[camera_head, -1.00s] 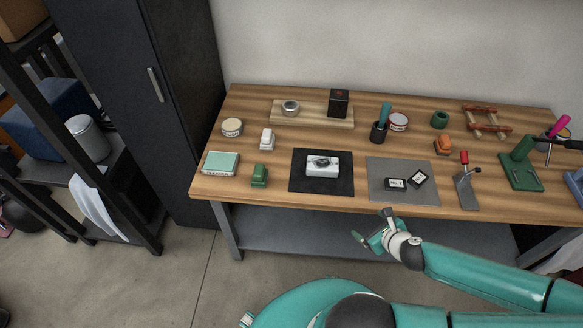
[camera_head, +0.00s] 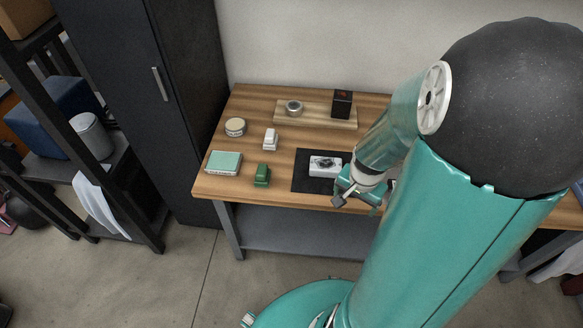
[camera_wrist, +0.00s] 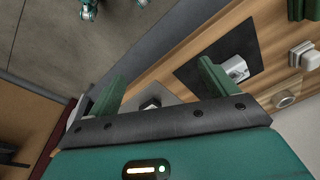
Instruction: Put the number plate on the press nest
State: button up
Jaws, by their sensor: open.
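My gripper (camera_head: 357,200) is open, over the front edge of the bench, just right of the black mat (camera_head: 308,184). In the wrist view its two green fingers (camera_wrist: 160,84) are spread with nothing held between them. Beyond them lies a grey mat (camera_wrist: 181,89) with a small dark plate-like piece (camera_wrist: 150,102), partly hidden; I cannot read any number on it. A white block (camera_head: 322,166) with a dark oval top sits on the black mat and also shows in the wrist view (camera_wrist: 235,69). I cannot tell for sure which thing is the press nest.
A green stamp-like block (camera_head: 262,175), a white one (camera_head: 270,139), a teal box (camera_head: 223,163) and a round tin (camera_head: 235,127) stand at the left. A wooden board (camera_head: 313,114) lies behind.

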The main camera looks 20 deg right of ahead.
jog(key=a+r+n+t, duration=0.1)
jog(key=a+r+n, duration=0.3)
jog(key=a+r, duration=0.3)
jog(key=w+a+r+n+t, duration=0.1)
jog(key=a+r+n+t, duration=0.1)
jog(key=a+r+n, duration=0.2)
jog(key=a+r, duration=0.3)
jog(key=r, duration=0.4)
jog(key=shift+w+r+n+h, duration=0.2)
jog(key=shift+r+n+h, duration=0.1)
jog(key=shift+r, duration=0.1)
jog(key=s+a+r+n, duration=0.2)
jog(key=a+r, duration=0.1)
jog(key=s+a+r+n+t+y, duration=0.1)
jog(key=shift+a+r, duration=0.25)
jog(key=shift+r, duration=0.05)
jog(key=shift+c, duration=0.3)
jog(key=shift+s+a+r, duration=0.2)
jog(key=shift+r, duration=0.05)
jog(key=c, duration=0.4)
jog(key=shift+o, duration=0.2)
